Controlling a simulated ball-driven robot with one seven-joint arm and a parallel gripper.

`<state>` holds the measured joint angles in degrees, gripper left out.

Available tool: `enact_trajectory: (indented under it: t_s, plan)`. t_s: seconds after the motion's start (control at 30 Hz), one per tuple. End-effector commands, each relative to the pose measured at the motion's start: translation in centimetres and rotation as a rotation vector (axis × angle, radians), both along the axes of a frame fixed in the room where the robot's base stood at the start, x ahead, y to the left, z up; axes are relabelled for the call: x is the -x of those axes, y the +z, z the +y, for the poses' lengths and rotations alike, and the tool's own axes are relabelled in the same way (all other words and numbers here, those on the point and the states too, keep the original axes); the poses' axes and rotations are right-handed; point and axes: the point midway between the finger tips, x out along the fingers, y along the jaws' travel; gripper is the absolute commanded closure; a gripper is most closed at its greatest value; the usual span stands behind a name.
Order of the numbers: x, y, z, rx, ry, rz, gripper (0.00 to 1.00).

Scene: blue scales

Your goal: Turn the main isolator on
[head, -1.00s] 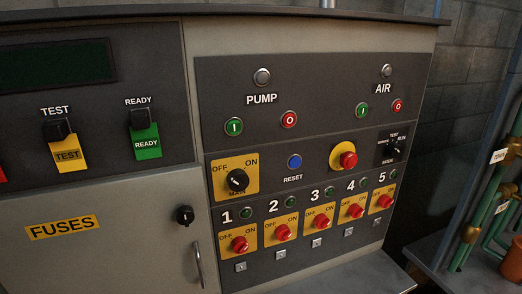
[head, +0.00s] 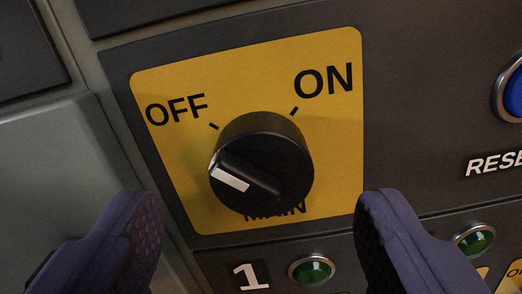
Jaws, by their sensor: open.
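The main isolator is a round black knob (head: 262,150) on a yellow plate (head: 330,120) marked OFF at the upper left, ON at the upper right and MAIN below. The white mark on the knob's raised grip bar points left, to the OFF side and away from ON. My gripper (head: 262,205) is open and empty, its two dark purple fingers low in the view, one to the left and one to the right of the knob. No finger is seen touching the knob. The knob partly covers the word MAIN.
A blue RESET button (head: 513,92) is at the right edge. A green lamp (head: 311,270) beside the number 1 is below the plate, and another green lamp (head: 474,240) is by the right finger. A grey cabinet door (head: 65,180) lies at the left.

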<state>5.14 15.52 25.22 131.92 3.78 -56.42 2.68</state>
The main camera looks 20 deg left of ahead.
Motion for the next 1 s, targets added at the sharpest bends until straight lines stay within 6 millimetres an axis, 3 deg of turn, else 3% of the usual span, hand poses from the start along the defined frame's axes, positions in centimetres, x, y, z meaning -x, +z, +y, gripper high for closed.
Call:
enact_trajectory:
  t_s: [0.2,0.53,0.77,1.0]
  plan:
    - [-2.9,0.0,0.8,-0.001,-0.001,0.000,0.24]
    - [-3.5,0.1,0.9,0.000,-0.001,0.000,0.24]
    - [-3.5,0.1,0.9,0.000,-0.001,0.000,0.77]
    - [-3.5,0.0,0.9,-0.013,-0.001,0.003,0.80]
